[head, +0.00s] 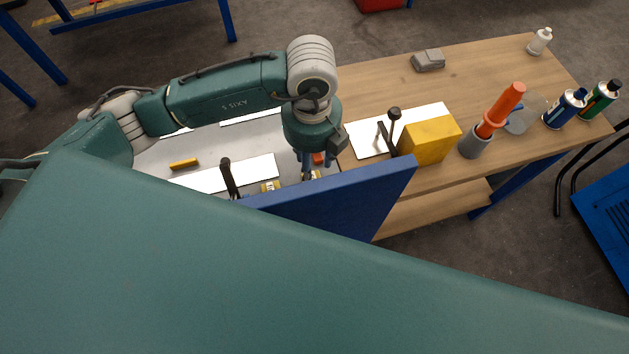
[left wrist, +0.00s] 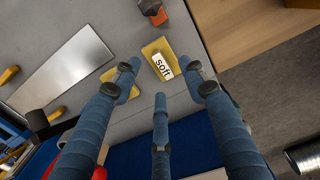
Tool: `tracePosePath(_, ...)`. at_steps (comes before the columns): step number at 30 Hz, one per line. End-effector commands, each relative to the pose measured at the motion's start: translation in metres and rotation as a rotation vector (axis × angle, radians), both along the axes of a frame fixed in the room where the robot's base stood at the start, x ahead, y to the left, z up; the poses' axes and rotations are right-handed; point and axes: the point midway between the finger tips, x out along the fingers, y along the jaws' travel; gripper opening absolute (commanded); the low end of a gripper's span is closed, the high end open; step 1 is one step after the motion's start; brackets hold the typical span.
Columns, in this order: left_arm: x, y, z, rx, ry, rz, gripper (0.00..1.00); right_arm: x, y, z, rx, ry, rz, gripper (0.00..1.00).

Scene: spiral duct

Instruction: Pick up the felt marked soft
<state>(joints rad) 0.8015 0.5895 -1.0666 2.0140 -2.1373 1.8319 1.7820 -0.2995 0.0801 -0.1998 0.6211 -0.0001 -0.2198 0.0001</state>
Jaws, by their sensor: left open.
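The felt marked soft is a yellow block with a white label reading "soft" (left wrist: 158,58), lying on the grey tabletop in the left wrist view. My left gripper (left wrist: 163,82) has three blue fingers, spread open and empty. Its fingertips are around the near part of the felt, one on each side and one below in the picture; contact cannot be told. In the head view my left gripper (head: 311,168) points down behind the blue panel, where the felt is mostly hidden. My right gripper is not in view.
An orange-red piece (left wrist: 154,12) lies just beyond the felt. A metal sheet (left wrist: 62,72) and another yellow piece (left wrist: 56,115) lie to the left. A blue panel (head: 345,200) stands along the near edge. The wooden table (head: 375,90) holds a yellow block (head: 430,140) and bottles.

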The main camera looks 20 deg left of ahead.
Motion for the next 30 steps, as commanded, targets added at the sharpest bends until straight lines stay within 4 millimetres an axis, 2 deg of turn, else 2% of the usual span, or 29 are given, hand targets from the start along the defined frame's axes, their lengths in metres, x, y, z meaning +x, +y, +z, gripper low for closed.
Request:
tracePosePath(7, -0.003, 0.002, -0.018, 0.001, 0.004, 0.000, 0.43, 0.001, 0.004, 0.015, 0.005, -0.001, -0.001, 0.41)
tracePosePath(10, -0.006, 0.003, -0.033, 0.002, 0.005, 0.000, 0.43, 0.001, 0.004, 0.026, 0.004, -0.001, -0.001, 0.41)
tracePosePath(15, -0.005, 0.002, -0.056, -0.001, 0.002, -0.001, 0.43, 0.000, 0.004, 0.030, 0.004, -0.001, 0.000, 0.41)
tracePosePath(23, -0.005, 0.002, -0.060, -0.003, -0.001, -0.003, 0.43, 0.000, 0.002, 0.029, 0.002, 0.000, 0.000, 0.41)
tracePosePath(30, -0.004, 0.002, -0.059, -0.003, -0.001, -0.003, 0.00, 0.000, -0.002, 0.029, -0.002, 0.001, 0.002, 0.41)
